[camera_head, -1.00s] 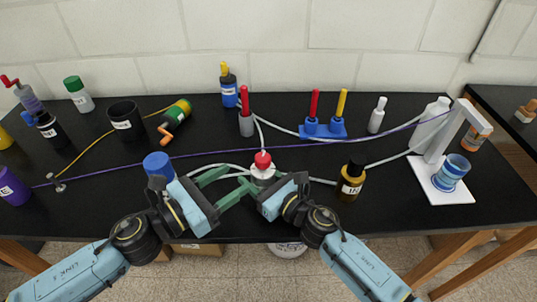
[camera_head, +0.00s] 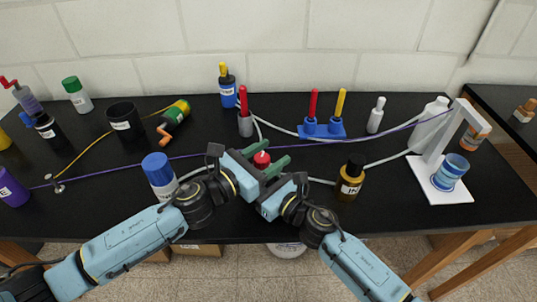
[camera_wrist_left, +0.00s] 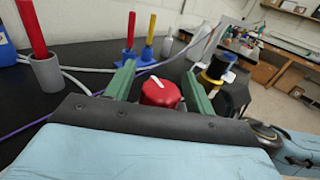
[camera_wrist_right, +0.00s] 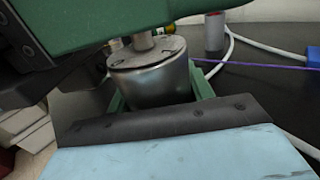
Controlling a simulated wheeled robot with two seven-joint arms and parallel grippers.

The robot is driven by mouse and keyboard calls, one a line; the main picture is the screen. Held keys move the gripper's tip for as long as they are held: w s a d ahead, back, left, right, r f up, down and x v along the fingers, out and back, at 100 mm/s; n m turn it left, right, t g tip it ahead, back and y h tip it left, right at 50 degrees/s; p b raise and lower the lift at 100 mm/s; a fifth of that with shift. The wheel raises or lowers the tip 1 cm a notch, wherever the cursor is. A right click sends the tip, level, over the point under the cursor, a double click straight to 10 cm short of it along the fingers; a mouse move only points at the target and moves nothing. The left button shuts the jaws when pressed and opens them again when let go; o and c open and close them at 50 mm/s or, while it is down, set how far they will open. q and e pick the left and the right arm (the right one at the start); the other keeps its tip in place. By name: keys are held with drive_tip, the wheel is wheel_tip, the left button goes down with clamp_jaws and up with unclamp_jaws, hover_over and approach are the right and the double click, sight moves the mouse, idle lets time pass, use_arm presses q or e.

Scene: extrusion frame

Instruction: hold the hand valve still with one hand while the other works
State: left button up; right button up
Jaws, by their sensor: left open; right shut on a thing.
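The hand valve has a red knob (camera_head: 262,159) on a round metal body (camera_wrist_right: 152,82). My right gripper (camera_wrist_right: 162,92) is shut on the metal body below the knob. In the head view the two grippers hide most of the body. A green part of my left gripper crosses the top of the right wrist view.
A blue-capped white bottle (camera_head: 159,174) stands close to my left arm. An amber bottle (camera_head: 350,178) is right of the valve. Grey hoses and a purple cord (camera_head: 210,155) run across the black table. Red and yellow handles (camera_head: 322,121) stand behind.

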use_arm(q)
drive_tip(key=c, duration=1)
drive_tip(key=shift+s+d+m+g+h, duration=0.15)
drive_tip(key=shift+m+g+h, duration=1.05)
drive_tip(key=shift+g, duration=0.5)
drive_tip(key=shift+s+m+g+h, duration=0.25)
drive_tip(key=shift+m+g+h, duration=0.25)
drive_tip(key=shift+m+g, duration=0.8)
drive_tip(key=shift+g, duration=0.3)
drive_tip(key=o, duration=1)
